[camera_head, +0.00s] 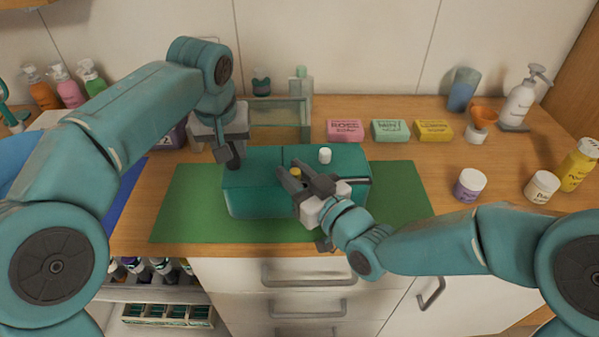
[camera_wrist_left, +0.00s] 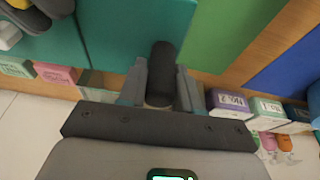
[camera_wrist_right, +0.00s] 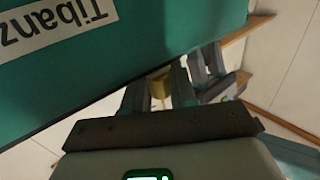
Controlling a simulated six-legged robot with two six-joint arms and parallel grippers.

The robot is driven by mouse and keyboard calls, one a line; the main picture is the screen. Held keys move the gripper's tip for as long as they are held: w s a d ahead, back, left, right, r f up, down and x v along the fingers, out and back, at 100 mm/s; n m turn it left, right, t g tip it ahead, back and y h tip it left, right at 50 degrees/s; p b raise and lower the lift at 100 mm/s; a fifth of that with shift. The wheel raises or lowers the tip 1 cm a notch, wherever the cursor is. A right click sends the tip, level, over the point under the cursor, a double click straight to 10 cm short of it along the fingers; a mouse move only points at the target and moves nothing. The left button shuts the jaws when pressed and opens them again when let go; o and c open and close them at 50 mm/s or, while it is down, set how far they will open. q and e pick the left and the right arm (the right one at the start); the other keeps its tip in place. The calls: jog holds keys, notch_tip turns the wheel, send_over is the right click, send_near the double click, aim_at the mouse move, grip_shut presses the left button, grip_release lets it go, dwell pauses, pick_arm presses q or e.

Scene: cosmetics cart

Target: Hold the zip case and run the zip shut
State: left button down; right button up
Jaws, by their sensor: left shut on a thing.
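The teal zip case (camera_head: 250,193) lies on a green mat (camera_head: 185,205). My left gripper (camera_head: 233,165) is shut on a dark cylindrical tab (camera_wrist_left: 161,72) at the case's left end. My right gripper (camera_head: 291,171) is at the front of the case, near its middle. A small brass-coloured zip pull (camera_wrist_right: 160,86) is between its fingers. Whether the fingers press on the pull or stand slightly apart from it cannot be told. A case face with a white label (camera_wrist_right: 55,28) shows in the right wrist view. My right gripper hides part of the front.
A small white cylinder (camera_head: 324,155) shows at the case's top. Behind are pink (camera_head: 345,130), green (camera_head: 390,131) and yellow (camera_head: 434,131) soap boxes. Jars (camera_head: 470,185) and bottles stand right. The mat's right side is clear. Drawers (camera_head: 310,272) are below the counter.

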jog(key=o, duration=0.3)
jog(key=v, duration=0.7)
jog(key=shift+s, duration=0.15)
jog(key=shift+d, duration=0.15)
pick_arm(q)
jog(key=c, duration=0.7)
grip_release()
jog(key=shift+r, duration=0.1)
